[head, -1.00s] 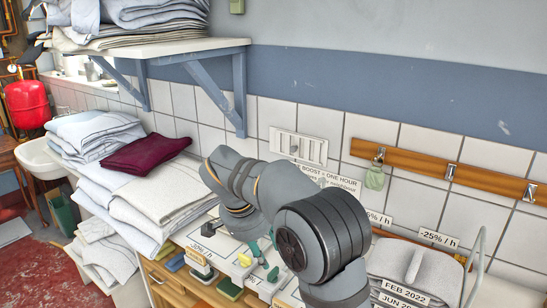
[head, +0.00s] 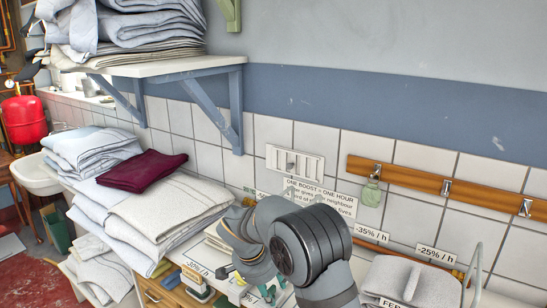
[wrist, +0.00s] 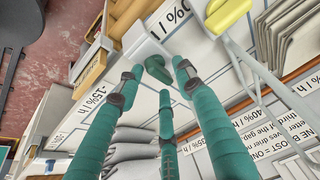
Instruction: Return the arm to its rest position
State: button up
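My arm (head: 310,245) is bent in the lower middle of the head view, in front of the tiled wall. Its wrist hangs down over the work surface, and only bits of my gripper (head: 250,285) show at the bottom edge. In the wrist view my gripper (wrist: 160,85) has its teal fingers spread apart, with nothing held between them. A dark green knob-like piece (wrist: 157,68) shows beyond the fingertips on a white panel; I cannot tell how far off it is.
Folded linen (head: 150,215) is stacked left of my arm, with a maroon cloth (head: 142,171) on top. A bracketed shelf (head: 175,66) hangs above. A hook rail (head: 405,182) is on the right wall. A grey folded piece (head: 410,283) lies at lower right. Percentage labels (head: 372,233) stand around.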

jog(key=shift+s+a+r+b, duration=0.1)
jog(key=shift+r+b, duration=0.2)
jog(key=shift+r, duration=0.1)
jog(key=v, duration=1.1)
jog(key=x, duration=1.1)
jog(key=shift+s+f, duration=0.1)
jog(key=shift+f, duration=0.05)
jog(key=shift+w+p, duration=0.2)
jog(key=shift+p, duration=0.8)
jog(key=m+h+p, duration=0.1)
jog(key=m+p, duration=0.1)
jog(key=p, duration=0.1)
jog(key=shift+m+g+p, duration=0.3)
jog(key=shift+m+p, duration=0.1)
jog(key=shift+f+m+g+p, duration=0.15)
jog(key=shift+m+g+p, duration=0.15)
jog(key=shift+m+p, duration=0.75)
jog(key=shift+f, duration=0.15)
